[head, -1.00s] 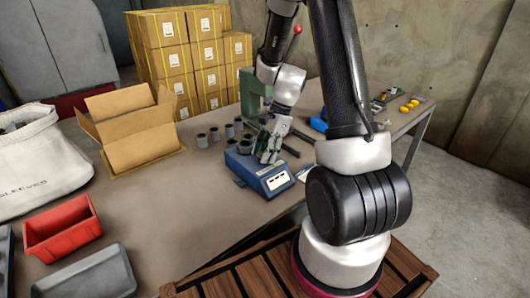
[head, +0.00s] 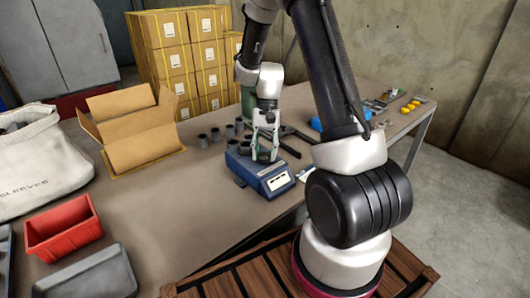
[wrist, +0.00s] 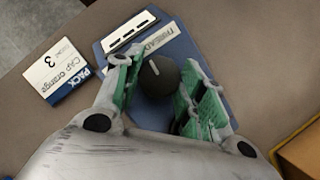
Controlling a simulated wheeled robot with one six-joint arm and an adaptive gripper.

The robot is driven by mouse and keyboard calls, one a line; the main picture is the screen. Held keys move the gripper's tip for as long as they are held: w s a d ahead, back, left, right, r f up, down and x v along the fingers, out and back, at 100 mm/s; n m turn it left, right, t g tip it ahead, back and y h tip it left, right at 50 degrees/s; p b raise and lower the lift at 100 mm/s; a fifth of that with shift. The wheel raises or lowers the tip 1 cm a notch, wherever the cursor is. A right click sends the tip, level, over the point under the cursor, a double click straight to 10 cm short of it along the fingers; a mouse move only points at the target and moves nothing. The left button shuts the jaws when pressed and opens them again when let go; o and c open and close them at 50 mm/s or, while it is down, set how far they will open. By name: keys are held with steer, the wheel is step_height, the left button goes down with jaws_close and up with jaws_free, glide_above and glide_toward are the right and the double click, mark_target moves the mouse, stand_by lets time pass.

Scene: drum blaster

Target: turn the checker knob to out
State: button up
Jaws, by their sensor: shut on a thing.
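The blue checker box (head: 275,182) stands on the workbench, with a light panel on its front slope. In the wrist view the checker (wrist: 175,45) shows a partly covered label starting "THREAD". Its dark round knob (wrist: 160,79) has a short white mark pointing up and slightly left in that view. My gripper (head: 264,157) points down over the checker, and its green-padded fingers stand on both sides of the knob, shut on it. The fingers partly hide the label, and no word "out" can be read.
Several grey sleeves (head: 215,134) stand behind and left of the checker. An open carton (head: 145,140), a red bin (head: 62,232) and a grey tray (head: 85,275) are to the left. A card reading "PACK CAP orange 3" (wrist: 62,72) lies beside the checker.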

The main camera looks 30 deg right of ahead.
steer(key=shift+n, duration=0.5)
steer(key=o, duration=1)
steer(key=v, duration=1.2)
steer(key=shift+w+a, duration=0.15)
steer(key=shift+a, duration=0.05)
